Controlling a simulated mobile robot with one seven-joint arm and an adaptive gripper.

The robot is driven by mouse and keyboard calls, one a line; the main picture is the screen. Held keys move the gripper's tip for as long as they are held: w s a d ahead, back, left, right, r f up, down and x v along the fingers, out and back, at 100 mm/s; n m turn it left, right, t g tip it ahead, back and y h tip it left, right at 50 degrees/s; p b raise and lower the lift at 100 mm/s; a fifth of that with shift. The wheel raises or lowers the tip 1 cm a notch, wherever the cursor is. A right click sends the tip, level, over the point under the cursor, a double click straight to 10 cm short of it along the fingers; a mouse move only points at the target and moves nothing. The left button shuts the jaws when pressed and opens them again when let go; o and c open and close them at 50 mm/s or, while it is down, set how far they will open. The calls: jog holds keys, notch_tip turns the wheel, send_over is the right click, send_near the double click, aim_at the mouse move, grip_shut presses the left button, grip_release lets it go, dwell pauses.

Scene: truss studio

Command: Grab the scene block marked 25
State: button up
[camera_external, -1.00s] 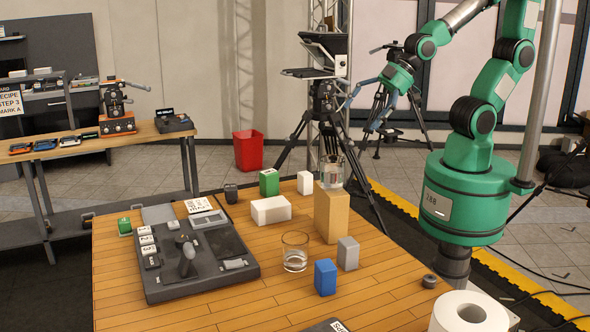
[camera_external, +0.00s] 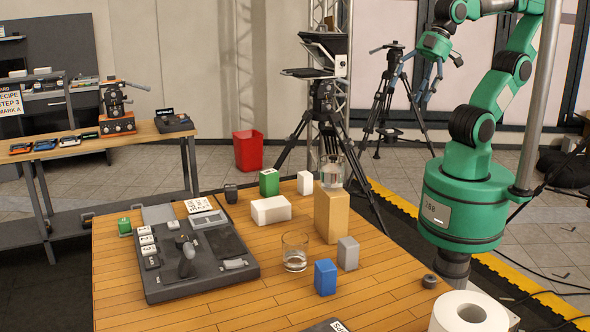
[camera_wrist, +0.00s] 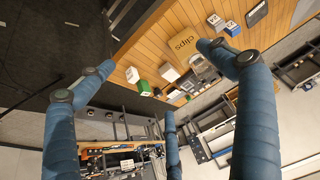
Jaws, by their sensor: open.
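My gripper (camera_external: 421,98) is open and empty, raised well clear of the table on its far right side, its blue fingers pointing down. In the wrist view its fingers (camera_wrist: 157,60) are spread wide, with the table beyond them. Candidate blocks stand on the table: a green one (camera_external: 270,182), a small white one (camera_external: 305,183), a grey one (camera_external: 348,254), a blue one (camera_external: 325,278) and a long white one (camera_external: 270,210).
Another glass (camera_external: 294,252) stands near the blue block. A dark control panel (camera_external: 205,270) fills the left; a tripod (camera_external: 325,110) stands behind the table.

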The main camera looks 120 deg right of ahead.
jog(key=c, duration=0.6)
jog(key=shift+w, duration=0.15)
jog(key=w+d+f+g+p, duration=0.2)
jog(key=w+d, duration=0.3)
jog(key=w, duration=0.3)
jog(key=w+d+f+g+p, duration=0.1)
jog(key=w+d+f+p, duration=0.15)
jog(key=w+d, duration=0.5)
jog(key=w+d+f+g+p, duration=0.1)
jog(key=w+d+f, duration=0.2)
jog(key=f, duration=0.2)
jog(key=w+d+f+p, duration=0.1)
jog(key=w+d+f, duration=0.2)
jog(key=d+f, duration=0.1)
jog(key=w+d+f+g+p, duration=0.1)
jog(key=w+d+f+p, duration=0.1)
jog(key=w+d+f, duration=0.1)
jog(key=shift+d+f+g, duration=0.15)
jog(key=shift+d+f, duration=0.2)
jog(key=shift+f, duration=0.3)
jog(key=shift+d+f+g, duration=0.15)
jog(key=shift+d+f, duration=0.2)
jog(key=shift+f, duration=0.3)
jog(key=shift+f, duration=0.1)
